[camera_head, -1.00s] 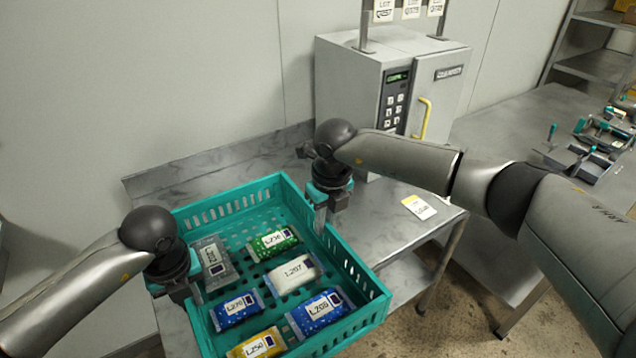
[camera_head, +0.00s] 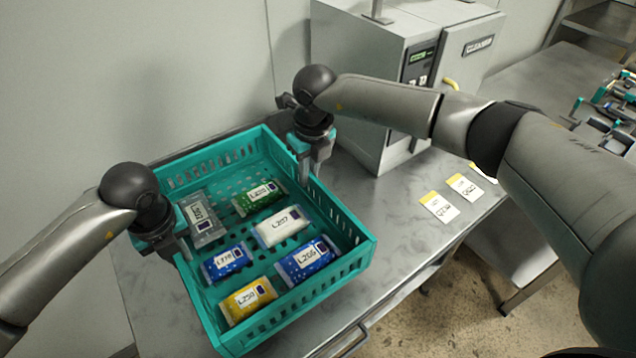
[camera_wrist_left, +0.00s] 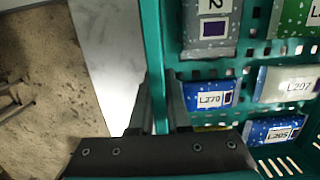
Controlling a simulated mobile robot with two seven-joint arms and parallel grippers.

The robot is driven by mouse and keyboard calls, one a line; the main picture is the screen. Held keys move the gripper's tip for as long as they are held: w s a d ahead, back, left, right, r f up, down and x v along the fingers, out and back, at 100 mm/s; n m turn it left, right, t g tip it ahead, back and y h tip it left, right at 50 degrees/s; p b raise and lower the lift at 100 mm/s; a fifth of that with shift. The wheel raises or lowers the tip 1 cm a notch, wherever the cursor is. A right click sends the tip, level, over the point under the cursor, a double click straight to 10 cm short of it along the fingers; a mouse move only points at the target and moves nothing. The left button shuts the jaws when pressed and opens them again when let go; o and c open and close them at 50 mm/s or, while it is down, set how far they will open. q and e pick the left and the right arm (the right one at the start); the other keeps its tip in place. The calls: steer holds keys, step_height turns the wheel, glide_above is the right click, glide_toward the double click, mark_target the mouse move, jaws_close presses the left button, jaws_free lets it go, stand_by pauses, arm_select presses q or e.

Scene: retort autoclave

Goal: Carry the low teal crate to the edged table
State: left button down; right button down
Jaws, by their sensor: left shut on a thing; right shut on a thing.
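The low teal crate (camera_head: 300,301) has slotted walls and holds several labelled pouches: grey, green, white, blue and yellow. It is over the metal edged table (camera_head: 395,235); I cannot tell whether its base touches the top. My left gripper (camera_head: 180,248) is shut on the crate's left wall. In the left wrist view, the left gripper's fingers (camera_wrist_left: 158,100) straddle the teal wall (camera_wrist_left: 151,45). My right gripper (camera_head: 318,168) is shut on the crate's opposite wall, near the back right. The crate hides much of the table and its back edge.
A grey autoclave cabinet (camera_head: 385,75) with a keypad and yellow handle stands behind, to the right. Yellow-topped cards (camera_head: 438,207) lie on the tabletop right of the crate. Another metal bench (camera_head: 530,90) with teal-handled items is at far right. Bare tabletop shows between crate and cards.

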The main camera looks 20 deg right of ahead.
mark_target(309, 188)
arm_select(q)
steer(key=shift+w+r, duration=0.1)
steer(key=shift+w, duration=0.05)
arm_select(e)
steer(key=shift+w+r, duration=0.1)
steer(key=shift+w, duration=0.05)
steer(key=shift+r, duration=0.1)
